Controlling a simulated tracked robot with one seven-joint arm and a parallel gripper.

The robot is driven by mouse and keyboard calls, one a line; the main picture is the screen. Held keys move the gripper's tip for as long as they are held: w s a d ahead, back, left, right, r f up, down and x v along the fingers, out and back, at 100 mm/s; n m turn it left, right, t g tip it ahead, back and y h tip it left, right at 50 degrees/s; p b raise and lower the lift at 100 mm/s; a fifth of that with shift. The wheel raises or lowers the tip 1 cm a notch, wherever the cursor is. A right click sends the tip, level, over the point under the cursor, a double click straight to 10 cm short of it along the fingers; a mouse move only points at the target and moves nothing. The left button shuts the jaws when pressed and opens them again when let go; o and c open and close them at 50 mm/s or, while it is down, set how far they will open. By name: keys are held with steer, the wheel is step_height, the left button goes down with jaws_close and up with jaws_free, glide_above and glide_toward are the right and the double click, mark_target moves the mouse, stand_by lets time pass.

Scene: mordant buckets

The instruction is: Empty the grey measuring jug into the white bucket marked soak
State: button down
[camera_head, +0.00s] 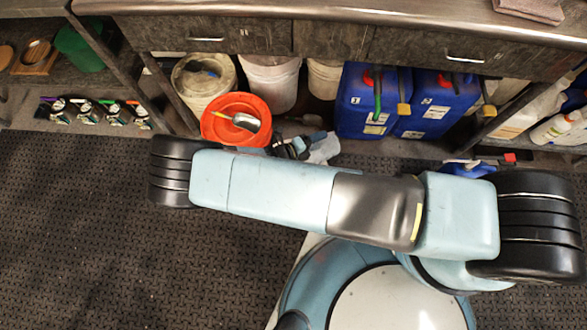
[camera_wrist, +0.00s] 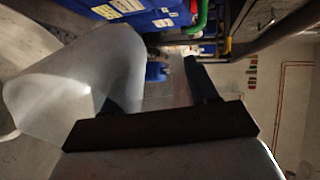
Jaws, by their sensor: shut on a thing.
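A pale grey translucent vessel, apparently the measuring jug (camera_wrist: 112,58), fills the left of the wrist view. In the head view it is a small pale shape (camera_head: 324,149), partly covered by my arm. My gripper (camera_head: 291,148) is shut on it; in the wrist view only one dark finger shows clearly. The jug's tilt and contents cannot be told. Three whitish buckets stand under the counter: left (camera_head: 190,98), middle (camera_head: 271,88) and right (camera_head: 325,80). No "soak" mark is readable, so I cannot tell which bucket bears it. The jug is in front of them, to the right of the orange bucket.
The orange bucket (camera_head: 213,128) with a scoop (camera_head: 245,121) stands in front of the left and middle buckets. Blue jerrycans (camera_head: 366,103) stand right of the buckets. The counter (camera_head: 350,17) overhangs them. Small bottles (camera_head: 88,113) line the left. The dark mat (camera_head: 80,220) is clear at left.

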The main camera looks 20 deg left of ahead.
steer(key=shift+s+a+t+h, duration=0.4)
steer(key=shift+s+a+t, duration=0.15)
steer(key=shift+s, duration=0.3)
stand_by(0.7)
steer(key=shift+g+y, duration=0.6)
steer(key=shift+g, duration=0.35)
steer(key=w+d, duration=0.2)
steer(key=w, duration=0.1)
steer(key=shift+w+r, duration=0.15)
steer(key=shift+w, duration=0.05)
steer(key=shift+w+d+g+y, duration=0.2)
steer(key=shift+g+y, duration=0.1)
steer(key=shift+g, duration=0.1)
steer(key=shift+w+d+b, duration=0.2)
steer(key=shift+w+b, duration=0.1)
steer(key=shift+w+d+r+g+y+b, duration=0.45)
steer(key=shift+w+r+g+y, duration=0.2)
steer(key=shift+g, duration=0.2)
steer(key=shift+w+d+r+g+y+b, duration=0.35)
steer(key=shift+w+r+g+y, duration=0.25)
steer(key=shift+g, duration=0.25)
steer(key=w+d+f+g+y+b, duration=0.4)
steer(key=w+f+g+y+b, duration=0.1)
steer(key=w+g, duration=0.1)
steer(key=shift+w+d+f+g, duration=0.15)
steer(key=shift+w+d+g, duration=0.1)
steer(key=shift+g, duration=0.35)
